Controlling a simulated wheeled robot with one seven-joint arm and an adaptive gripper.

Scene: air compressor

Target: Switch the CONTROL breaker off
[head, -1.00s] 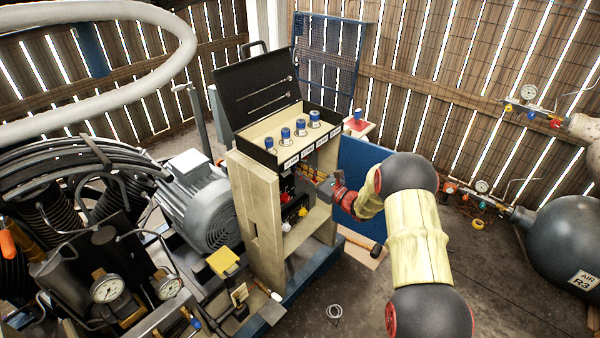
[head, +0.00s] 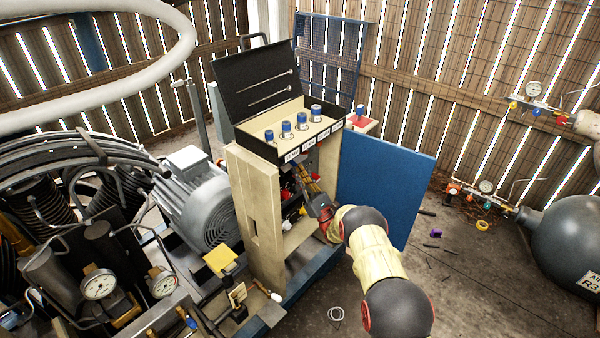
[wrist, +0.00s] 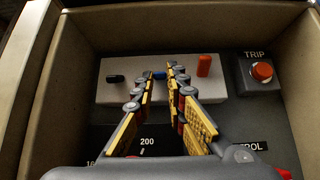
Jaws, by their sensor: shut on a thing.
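In the wrist view a pale breaker block (wrist: 190,92) at the back of the cabinet carries a black lever (wrist: 115,78), a blue lever (wrist: 160,75) and an orange lever (wrist: 204,66). My gripper (wrist: 161,72) has its fingertips on either side of the blue lever and is shut on it. I cannot read which lever is CONTROL. In the head view my gripper (head: 308,190) reaches into the open cabinet (head: 256,200); its fingertips are hard to make out.
A TRIP button (wrist: 262,72) is right of the breaker block. The cabinet walls stand close on both sides. A tray with blue-capped knobs (head: 302,128) tops the cabinet. A blue panel (head: 385,185) stands at its right, a grey motor (head: 195,200) at its left.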

